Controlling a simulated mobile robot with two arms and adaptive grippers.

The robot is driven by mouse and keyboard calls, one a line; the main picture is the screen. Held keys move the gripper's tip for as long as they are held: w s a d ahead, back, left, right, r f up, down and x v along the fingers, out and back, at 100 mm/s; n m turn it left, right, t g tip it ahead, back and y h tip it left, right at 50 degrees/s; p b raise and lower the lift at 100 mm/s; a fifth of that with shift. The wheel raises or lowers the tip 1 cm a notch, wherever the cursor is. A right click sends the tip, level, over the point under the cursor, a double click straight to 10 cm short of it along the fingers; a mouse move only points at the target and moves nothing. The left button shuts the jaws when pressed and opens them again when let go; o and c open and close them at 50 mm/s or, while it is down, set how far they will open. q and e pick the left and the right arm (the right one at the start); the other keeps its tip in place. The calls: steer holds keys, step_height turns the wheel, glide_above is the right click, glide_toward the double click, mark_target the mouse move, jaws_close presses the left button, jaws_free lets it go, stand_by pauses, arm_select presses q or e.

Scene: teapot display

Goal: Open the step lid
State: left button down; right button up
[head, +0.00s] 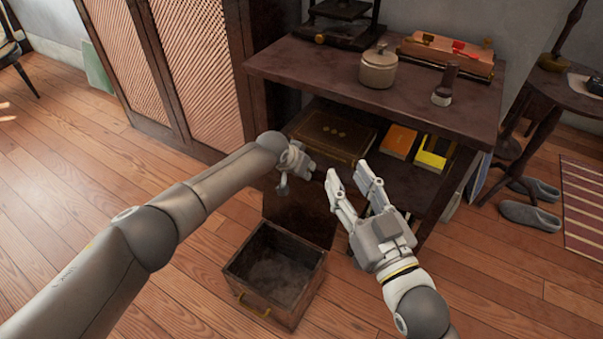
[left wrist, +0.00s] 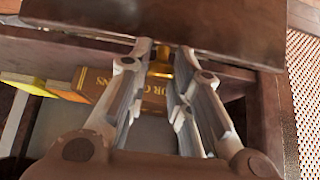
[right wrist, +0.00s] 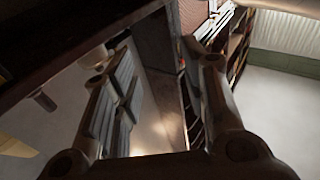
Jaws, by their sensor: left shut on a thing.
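The step is a wooden box (head: 262,301) on the floor in front of the shelf, its empty inside exposed in the head view. Its dark lid (head: 298,217) stands raised at the box's rear edge. My left gripper (head: 296,170) is at the lid's top edge. In the left wrist view, my left gripper (left wrist: 160,58) is shut on a brass knob (left wrist: 160,68) beside a dark wooden panel (left wrist: 165,25). My right gripper (head: 355,185) is open and empty, right of the lid and in front of the shelf; its fingers also show apart in the right wrist view (right wrist: 155,70).
The shelf unit (head: 300,75) stands behind, with a lidded pot (head: 378,68) on top. A large brown book (head: 332,136), an orange book (head: 398,141) and a yellow book (head: 434,153) lie on its lower shelf. Slippers (head: 528,214) lie at right. Floor left of the box is clear.

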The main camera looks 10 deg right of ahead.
arm_select(q)
steer(key=shift+w+d+r+b, duration=0.15)
steer(key=shift+w+d+b, duration=0.1)
steer(key=shift+w+b, duration=0.15)
arm_select(e)
step_height(320, 180, up, 6)
steer(key=s+t+y, duration=0.1)
steer(key=t, duration=0.2)
steer(key=shift+s+a+t, duration=0.2)
steer(key=shift+s+t, duration=0.1)
steer(key=shift+s, duration=0.05)
steer(key=shift+f, duration=0.1)
arm_select(q)
steer(key=c, duration=1.3)
jaws_free()
steer(key=shift+o, duration=0.2)
steer(key=shift+s, duration=0.1)
steer(key=v, duration=1.2)
